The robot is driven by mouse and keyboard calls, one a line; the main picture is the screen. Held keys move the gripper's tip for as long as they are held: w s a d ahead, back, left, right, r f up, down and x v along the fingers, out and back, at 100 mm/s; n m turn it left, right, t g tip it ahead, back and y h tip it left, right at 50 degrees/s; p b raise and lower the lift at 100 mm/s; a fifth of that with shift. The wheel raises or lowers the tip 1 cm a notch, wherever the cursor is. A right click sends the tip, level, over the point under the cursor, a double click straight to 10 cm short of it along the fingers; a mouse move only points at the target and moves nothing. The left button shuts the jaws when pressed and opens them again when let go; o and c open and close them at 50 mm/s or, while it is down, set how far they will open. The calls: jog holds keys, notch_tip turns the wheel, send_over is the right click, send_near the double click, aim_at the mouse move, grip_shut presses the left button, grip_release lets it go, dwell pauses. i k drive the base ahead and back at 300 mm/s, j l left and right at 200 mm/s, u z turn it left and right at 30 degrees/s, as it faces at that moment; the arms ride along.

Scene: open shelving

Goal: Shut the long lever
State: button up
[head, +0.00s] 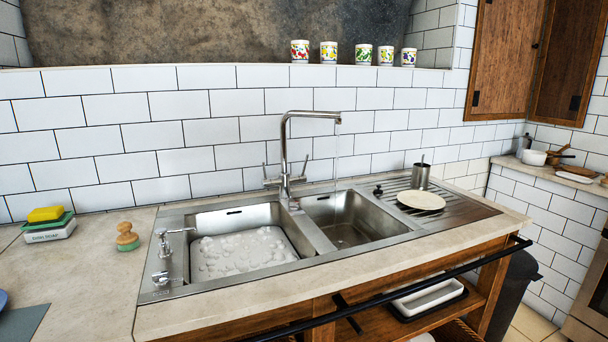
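A tall chrome faucet (285,150) stands behind the double sink, its spout bent to the right. A thin stream of water (338,155) falls from the spout into the right basin. Two slim upright levers flank the faucet's base: a left lever (265,174) and a right lever (305,166). At this size I cannot tell which is longer. My gripper is not in view.
The left basin (297,232) holds foamy water; the right basin (375,211) is beside it. Chrome dispensers (163,243) stand at the sink's left edge. A plate (421,201) and metal cup (420,176) stand on the drainboard. A black rail (420,275) runs along the counter front.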

aim_at(303, 177)
jog(key=i+l, duration=0.45)
jog(key=i+l+u, duration=0.1)
jog(key=i+l, duration=0.3)
jog(key=l, duration=0.2)
jog(key=i+l+u, duration=0.1)
jog(key=u, duration=1)
